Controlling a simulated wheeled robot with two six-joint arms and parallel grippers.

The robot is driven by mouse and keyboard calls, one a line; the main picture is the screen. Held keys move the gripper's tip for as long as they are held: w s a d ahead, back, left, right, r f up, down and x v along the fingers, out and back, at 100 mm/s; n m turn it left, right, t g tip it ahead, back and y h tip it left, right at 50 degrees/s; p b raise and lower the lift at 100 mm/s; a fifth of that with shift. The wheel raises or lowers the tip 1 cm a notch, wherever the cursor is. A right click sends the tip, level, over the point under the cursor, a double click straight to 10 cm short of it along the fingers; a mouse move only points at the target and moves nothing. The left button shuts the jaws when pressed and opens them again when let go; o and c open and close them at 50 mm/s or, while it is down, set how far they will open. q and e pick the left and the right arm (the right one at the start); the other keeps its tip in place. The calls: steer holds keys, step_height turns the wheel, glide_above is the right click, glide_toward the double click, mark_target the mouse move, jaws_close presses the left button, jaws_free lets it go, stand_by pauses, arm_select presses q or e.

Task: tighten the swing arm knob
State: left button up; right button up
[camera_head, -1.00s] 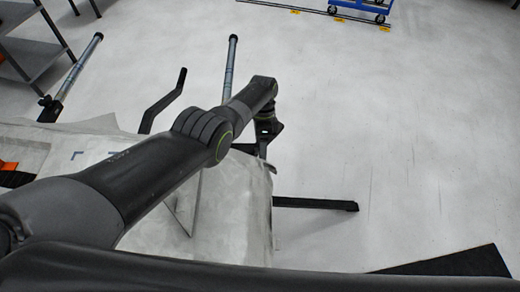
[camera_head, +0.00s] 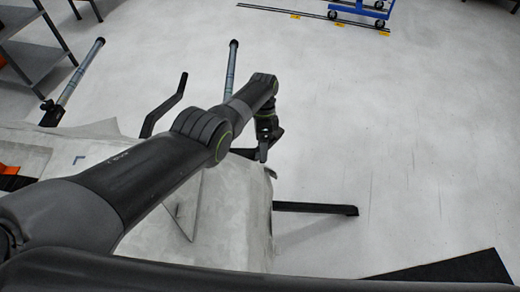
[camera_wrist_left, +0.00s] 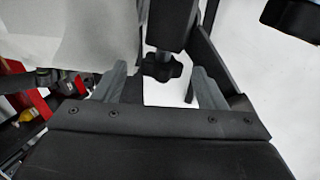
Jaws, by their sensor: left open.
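A black lobed knob (camera_wrist_left: 162,68) on a short grey stem shows in the left wrist view, below a dark bar. My left gripper (camera_wrist_left: 160,75) is open, with one grey finger on each side of the knob. Gaps show between the knob and both fingers, so it is not gripped. In the head view my left gripper (camera_head: 263,152) is small and dark beside the right end of the wrapped stand, and the knob cannot be made out there. My right gripper is not in view.
A pale sheet (camera_head: 235,215) covers the stand. A black leg (camera_head: 315,208) sticks out over the floor to its right. A bent black crank (camera_head: 165,105) and a grey pole (camera_head: 231,70) rise behind.

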arm_select(q)
steer(key=v, duration=1.5)
steer(key=shift+s, duration=0.15)
steer(key=shift+c, duration=0.4)
